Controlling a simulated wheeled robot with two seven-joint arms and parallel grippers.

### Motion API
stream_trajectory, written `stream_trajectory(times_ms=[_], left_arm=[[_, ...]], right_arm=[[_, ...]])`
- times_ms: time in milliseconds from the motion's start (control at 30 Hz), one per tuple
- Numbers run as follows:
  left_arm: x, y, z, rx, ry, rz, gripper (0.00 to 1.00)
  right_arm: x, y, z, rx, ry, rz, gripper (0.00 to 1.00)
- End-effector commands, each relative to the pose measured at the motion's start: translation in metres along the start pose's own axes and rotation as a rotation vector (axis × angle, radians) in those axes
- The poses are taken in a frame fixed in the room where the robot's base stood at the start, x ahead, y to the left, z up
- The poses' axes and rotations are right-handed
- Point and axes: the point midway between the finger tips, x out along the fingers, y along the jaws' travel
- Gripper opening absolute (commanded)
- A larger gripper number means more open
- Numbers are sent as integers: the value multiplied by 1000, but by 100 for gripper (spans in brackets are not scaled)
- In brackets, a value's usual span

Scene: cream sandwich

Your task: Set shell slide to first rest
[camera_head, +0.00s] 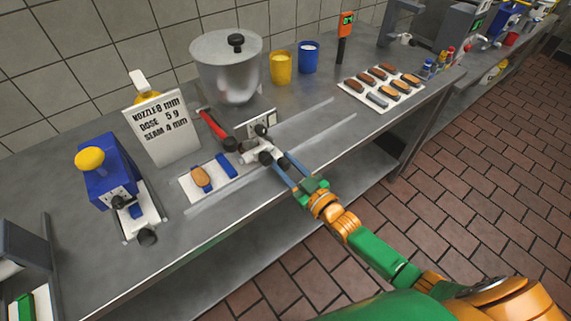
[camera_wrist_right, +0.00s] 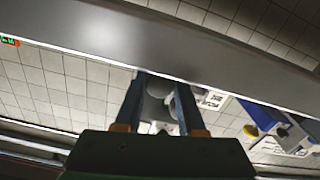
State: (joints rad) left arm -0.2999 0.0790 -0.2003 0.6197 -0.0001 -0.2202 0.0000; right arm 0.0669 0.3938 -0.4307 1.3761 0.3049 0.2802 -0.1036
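A pale tray (camera_head: 186,189) lies on the steel table, carrying a brown shell (camera_head: 201,177) and a blue block (camera_head: 227,164). Right of it is a white mechanism (camera_head: 257,150) with several black knobs. I cannot tell which part is the shell slide. My right gripper (camera_head: 280,158) reaches in from the lower right, its two blue fingers at the mechanism's right side. In the right wrist view the fingers (camera_wrist_right: 161,80) stand apart with pale and dark parts seen between them. I cannot tell whether they touch anything. My left gripper is not in view.
A red-handled tool (camera_head: 212,127) lies behind the mechanism, near a steel pot (camera_head: 228,68). A sign (camera_head: 163,134) and a blue machine (camera_head: 108,170) stand left. Yellow (camera_head: 281,68) and blue (camera_head: 308,57) cups stand behind. A tray of shells (camera_head: 369,101) lies right.

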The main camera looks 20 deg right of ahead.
Motion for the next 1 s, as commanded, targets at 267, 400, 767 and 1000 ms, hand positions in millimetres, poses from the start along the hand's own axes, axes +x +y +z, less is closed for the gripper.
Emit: stream_trajectory(times_ms=[267,400,767,1000], left_arm=[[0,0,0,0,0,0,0],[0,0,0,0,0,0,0],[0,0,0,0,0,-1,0],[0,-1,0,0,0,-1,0]], right_arm=[[0,0,0,0,0,0,0],[0,0,0,0,0,0,0],[0,0,0,-1,0,0,0],[0,0,0,-1,0,0,0]])
